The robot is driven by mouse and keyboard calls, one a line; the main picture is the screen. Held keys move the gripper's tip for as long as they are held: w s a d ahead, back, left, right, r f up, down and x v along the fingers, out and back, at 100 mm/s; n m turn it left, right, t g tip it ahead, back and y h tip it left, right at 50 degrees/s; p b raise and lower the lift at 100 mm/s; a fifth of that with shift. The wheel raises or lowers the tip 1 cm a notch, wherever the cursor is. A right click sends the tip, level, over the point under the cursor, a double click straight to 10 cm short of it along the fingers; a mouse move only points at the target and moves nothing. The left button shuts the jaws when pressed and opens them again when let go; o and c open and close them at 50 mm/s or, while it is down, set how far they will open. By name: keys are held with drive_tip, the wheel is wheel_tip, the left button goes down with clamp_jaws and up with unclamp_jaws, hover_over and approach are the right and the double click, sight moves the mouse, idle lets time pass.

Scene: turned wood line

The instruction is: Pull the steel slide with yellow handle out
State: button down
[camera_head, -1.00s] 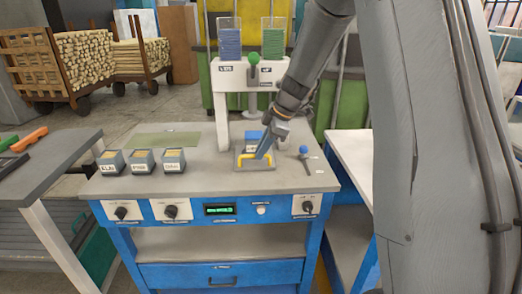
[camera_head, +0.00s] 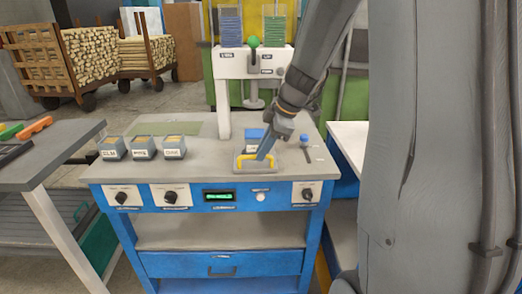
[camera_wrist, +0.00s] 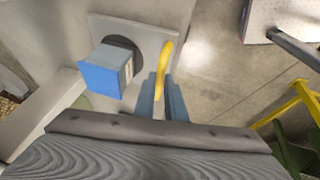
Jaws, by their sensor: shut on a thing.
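The steel slide is a flat grey plate (camera_head: 241,164) on the bench top, close to the front edge. Its yellow handle (camera_head: 268,159) rises from the plate's front part. My gripper (camera_head: 262,156) reaches down from the upper right and is shut on the handle. In the wrist view, the handle (camera_wrist: 164,62) runs between the two blue-grey fingers (camera_wrist: 164,98). The plate (camera_wrist: 150,38) lies under them. A blue block (camera_wrist: 102,72) stands beside the handle, over a dark round spot on the plate. The fingers hide part of the handle.
A white stand (camera_head: 224,95) with a green knob rises behind the slide. Three small labelled bins (camera_head: 142,148) stand to the left. A blue-knobbed lever (camera_head: 304,139) is close to the right of my gripper. Bare floor (camera_wrist: 220,60) shows beyond the bench edge.

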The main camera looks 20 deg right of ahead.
drive_tip(key=c, duration=1.8)
unclamp_jaws()
drive_tip(key=shift+s+a, duration=0.1)
drive_tip(key=shift+s, duration=0.25)
drive_tip(key=shift+w, duration=0.1)
drive_tip(key=shift+r, duration=0.3)
drive_tip(key=v, duration=0.7)
drive_tip(key=shift+b, duration=0.4)
